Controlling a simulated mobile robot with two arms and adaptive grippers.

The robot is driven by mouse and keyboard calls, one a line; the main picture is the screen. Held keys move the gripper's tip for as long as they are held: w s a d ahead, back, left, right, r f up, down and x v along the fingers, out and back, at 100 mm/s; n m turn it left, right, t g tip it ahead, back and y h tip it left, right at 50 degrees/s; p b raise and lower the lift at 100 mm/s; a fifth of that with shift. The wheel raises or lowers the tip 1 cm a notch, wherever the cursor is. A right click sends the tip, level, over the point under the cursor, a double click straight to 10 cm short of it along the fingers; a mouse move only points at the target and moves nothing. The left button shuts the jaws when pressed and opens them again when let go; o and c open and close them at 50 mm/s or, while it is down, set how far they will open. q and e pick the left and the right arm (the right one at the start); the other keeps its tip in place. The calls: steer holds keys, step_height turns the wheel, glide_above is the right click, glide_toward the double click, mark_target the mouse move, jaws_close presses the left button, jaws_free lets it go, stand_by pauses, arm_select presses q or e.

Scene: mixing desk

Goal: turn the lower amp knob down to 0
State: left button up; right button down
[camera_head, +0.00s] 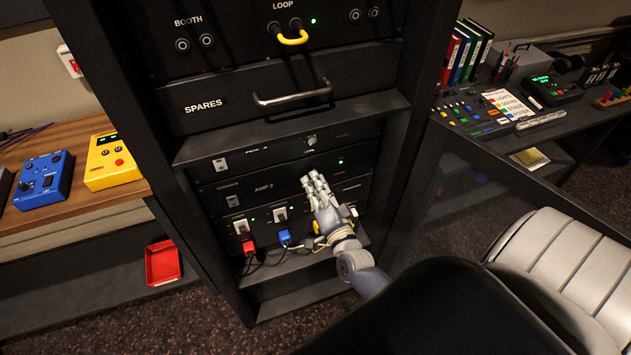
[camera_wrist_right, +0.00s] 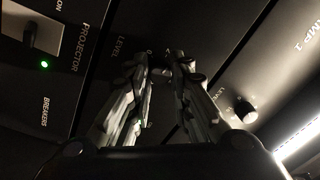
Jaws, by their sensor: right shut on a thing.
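The lower amp panel, labelled AMP 2 (camera_head: 240,190), sits in the rack with a green light (camera_head: 339,180) at its right. My right gripper (camera_head: 315,180) reaches up to this panel from the lower right and covers its knob. The upper amp knob (camera_wrist_right: 245,111) stands free to the right in the wrist view and above the gripper in the head view (camera_head: 311,141). My left gripper is out of view.
A spares drawer handle (camera_head: 292,94) juts out above. A shelf (camera_head: 290,267) is under the plugs. A desk with controls is at right.

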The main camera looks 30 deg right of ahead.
steer(key=shift+r+n+g+p, duration=0.15)
steer(key=shift+n+p, duration=0.95)
steer(key=shift+n, duration=2.4)
steer(key=shift+f+n+g+p, duration=0.15)
steer(key=shift+n+p, duration=0.9)
steer(key=shift+n, duration=2.45)
steer(key=shift+r, duration=0.1)
steer(key=c, duration=1.4)
jaws_free()
